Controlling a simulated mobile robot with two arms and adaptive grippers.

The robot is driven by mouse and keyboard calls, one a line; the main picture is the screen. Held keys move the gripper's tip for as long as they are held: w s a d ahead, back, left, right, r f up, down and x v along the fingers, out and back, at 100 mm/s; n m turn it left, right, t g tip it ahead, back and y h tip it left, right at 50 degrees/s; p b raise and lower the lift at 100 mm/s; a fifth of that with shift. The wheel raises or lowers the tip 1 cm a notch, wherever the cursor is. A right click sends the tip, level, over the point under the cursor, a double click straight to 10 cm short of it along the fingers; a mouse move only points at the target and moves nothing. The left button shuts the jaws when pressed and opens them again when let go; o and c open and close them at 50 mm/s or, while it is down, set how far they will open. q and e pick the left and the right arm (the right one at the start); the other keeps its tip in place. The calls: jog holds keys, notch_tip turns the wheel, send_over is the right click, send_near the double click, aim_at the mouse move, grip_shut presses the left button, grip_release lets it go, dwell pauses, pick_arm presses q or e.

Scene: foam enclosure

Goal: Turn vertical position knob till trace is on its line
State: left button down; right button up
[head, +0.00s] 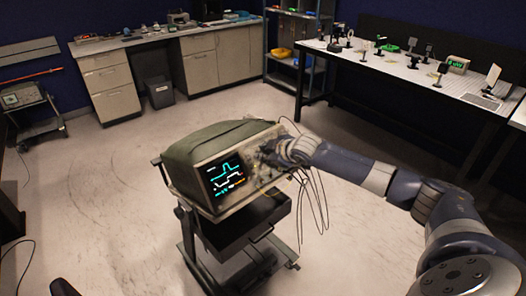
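An oscilloscope (207,156) with a green-grey cover stands on a wheeled cart in the middle of the head view. Its dark screen (226,176) shows a cyan pulse trace above a white stepped trace, with small coloured text. I cannot tell at this size whether a trace lies on its line. My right gripper (267,156) is at the knob side of the front panel, right of the screen. Its fingers are dark and small, and it hides part of the controls, the knob among them. I cannot tell whether it touches a knob.
Cables (318,200) hang from the panel's right side. The cart (193,240) has a dark tray below. Free floor (110,200) lies to the left. A bench (400,68) with optical parts stands at back right, cabinets (110,85) at back left.

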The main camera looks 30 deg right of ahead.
jog(key=shift+x, duration=0.85)
pick_arm(q)
jog(key=shift+d+r, duration=0.2)
jog(key=shift+d, duration=0.2)
pick_arm(e)
jog(key=shift+w+f, duration=0.2)
jog(key=shift+w, duration=0.1)
jog(key=shift+c, duration=0.6)
grip_shut()
pick_arm(q)
jog(key=shift+a+r+p, duration=0.15)
jog(key=shift+p, duration=0.15)
